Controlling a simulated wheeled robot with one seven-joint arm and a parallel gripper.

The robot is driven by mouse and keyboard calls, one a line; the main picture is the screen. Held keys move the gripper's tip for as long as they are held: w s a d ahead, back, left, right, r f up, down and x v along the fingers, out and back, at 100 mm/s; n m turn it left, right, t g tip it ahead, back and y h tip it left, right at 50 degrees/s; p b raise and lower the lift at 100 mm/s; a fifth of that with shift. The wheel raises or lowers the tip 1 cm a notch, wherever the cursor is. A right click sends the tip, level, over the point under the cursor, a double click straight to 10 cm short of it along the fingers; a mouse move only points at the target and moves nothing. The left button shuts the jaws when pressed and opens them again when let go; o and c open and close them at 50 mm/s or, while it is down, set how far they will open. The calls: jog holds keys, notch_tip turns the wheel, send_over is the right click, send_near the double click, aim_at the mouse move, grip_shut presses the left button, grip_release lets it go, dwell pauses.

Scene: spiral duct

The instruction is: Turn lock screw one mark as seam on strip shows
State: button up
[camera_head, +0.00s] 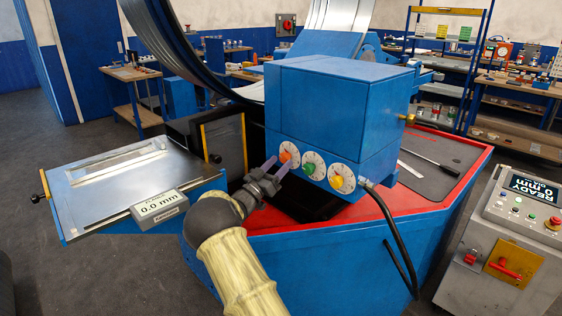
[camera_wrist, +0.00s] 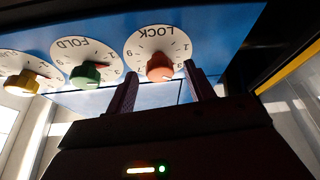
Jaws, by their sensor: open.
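The lock screw is an orange knob (camera_wrist: 160,68) on a white dial marked LOCK, with numbers around it. It also shows in the head view (camera_head: 286,156) on the front of the blue machine head (camera_head: 335,110). My gripper (camera_head: 272,166) is open in front of it. In the wrist view, my gripper's fingers (camera_wrist: 160,92) stand apart, one on each side below the orange knob; whether they touch it I cannot tell. The metal strip (camera_head: 118,160) lies on the table at left, beside a display (camera_head: 158,204) reading 0.0 mm. A seam on it is too small to make out.
A green knob (camera_head: 308,169) on the FOLD dial and a yellow knob (camera_head: 336,182) sit close beside the orange one. A black hose (camera_head: 385,215) hangs at right. A control cabinet (camera_head: 510,240) shows READY.

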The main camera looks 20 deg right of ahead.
jog(key=shift+x, duration=0.85)
jog(key=c, duration=1)
jog(key=shift+o, duration=0.2)
jog(key=shift+f+b, duration=0.1)
jog(key=shift+b, duration=0.25)
